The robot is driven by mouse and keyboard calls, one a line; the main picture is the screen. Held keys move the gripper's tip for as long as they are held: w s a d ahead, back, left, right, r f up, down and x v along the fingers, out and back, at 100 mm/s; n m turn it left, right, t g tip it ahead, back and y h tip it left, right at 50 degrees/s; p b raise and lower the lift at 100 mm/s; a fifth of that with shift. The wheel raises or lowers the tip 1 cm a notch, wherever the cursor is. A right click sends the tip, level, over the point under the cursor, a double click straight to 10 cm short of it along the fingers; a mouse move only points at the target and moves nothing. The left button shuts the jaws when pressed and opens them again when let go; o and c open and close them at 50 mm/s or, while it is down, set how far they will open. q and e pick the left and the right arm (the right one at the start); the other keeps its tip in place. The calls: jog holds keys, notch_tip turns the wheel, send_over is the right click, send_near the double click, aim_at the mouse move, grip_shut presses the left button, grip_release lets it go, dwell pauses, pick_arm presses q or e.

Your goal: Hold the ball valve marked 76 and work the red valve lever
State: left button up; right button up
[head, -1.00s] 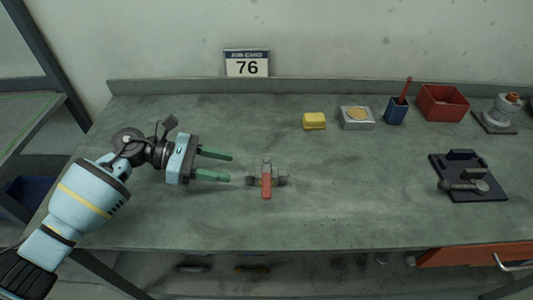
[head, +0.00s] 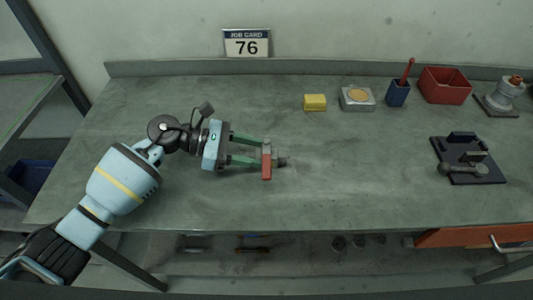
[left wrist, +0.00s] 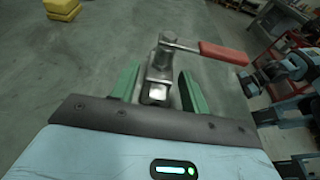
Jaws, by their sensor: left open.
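The ball valve (head: 282,161) lies on the bench with its red lever (head: 266,163) pointing toward the front edge. In the left wrist view the metal valve body (left wrist: 158,75) sits between my two green fingers, and the red lever (left wrist: 223,53) reaches out to the right. My left gripper (head: 267,152) is open, with a finger on either side of the valve's near end; a gap shows beside the fingers. The job card marked 76 (head: 246,43) stands at the back of the bench; no number is readable on the valve.
A yellow block (head: 315,102), a grey box with a round tan top (head: 357,98), a blue cup (head: 397,94) and a red bin (head: 446,85) stand along the back right. A dark fixture plate (head: 468,163) lies at the right. The bench middle is clear.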

pick_arm(q)
jog(key=shift+x, duration=1.3)
pick_arm(e)
jog(key=shift+s+f, duration=0.15)
jog(key=shift+f, duration=0.25)
pick_arm(q)
jog(key=shift+c, duration=0.3)
jog(key=c, duration=0.7)
jog(key=shift+c, duration=0.4)
pick_arm(e)
jog(key=shift+s+f, duration=0.1)
jog(key=shift+s, duration=0.25)
pick_arm(q)
jog(key=shift+a, duration=0.1)
pick_arm(e)
jog(key=shift+w, duration=0.4)
